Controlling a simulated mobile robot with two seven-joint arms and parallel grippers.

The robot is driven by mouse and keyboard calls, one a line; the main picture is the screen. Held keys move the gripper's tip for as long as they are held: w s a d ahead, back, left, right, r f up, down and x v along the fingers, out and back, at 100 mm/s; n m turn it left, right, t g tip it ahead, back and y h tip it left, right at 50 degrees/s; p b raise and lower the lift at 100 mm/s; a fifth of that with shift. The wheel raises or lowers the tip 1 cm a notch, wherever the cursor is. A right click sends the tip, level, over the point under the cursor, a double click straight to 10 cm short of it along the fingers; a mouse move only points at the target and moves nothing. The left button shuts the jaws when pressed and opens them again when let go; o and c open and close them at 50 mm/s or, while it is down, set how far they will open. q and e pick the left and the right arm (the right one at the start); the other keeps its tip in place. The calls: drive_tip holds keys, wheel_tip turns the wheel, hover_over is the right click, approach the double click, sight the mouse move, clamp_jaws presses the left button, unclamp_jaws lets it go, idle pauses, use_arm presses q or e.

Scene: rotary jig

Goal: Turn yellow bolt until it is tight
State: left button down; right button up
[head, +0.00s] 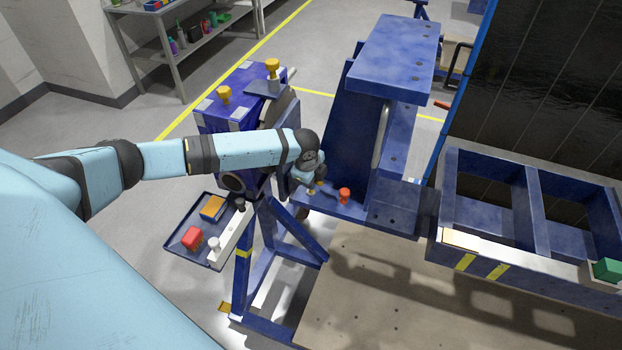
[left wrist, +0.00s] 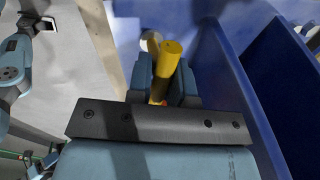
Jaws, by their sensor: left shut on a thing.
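The yellow bolt (left wrist: 168,62) stands up between the two fingers of my left gripper (left wrist: 163,90) in the left wrist view. The fingers are shut on it, and its yellow head rises above them. In the head view my left gripper (head: 308,184) reaches down to the blue jig plate (head: 350,210). Only a little yellow of the bolt (head: 314,188) shows there. The bolt's lower end is hidden by the gripper, so how deep it sits cannot be seen. My right gripper is in neither view.
A red-orange bolt (head: 345,195) stands on the plate just right of my gripper. A tall blue bracket (head: 350,135) rises behind. Two yellow knobs (head: 272,66) (head: 224,94) top the blue box at left. A tray (head: 190,262) with small blocks lies below; a blue frame (head: 530,200) is at right.

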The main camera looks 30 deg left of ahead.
use_arm(q)
drive_tip(key=m, duration=0.2)
drive_tip(key=shift+m+h, duration=0.3)
drive_tip(key=shift+m, duration=0.3)
drive_tip(key=c, duration=1)
unclamp_jaws()
drive_tip(key=shift+c, duration=0.2)
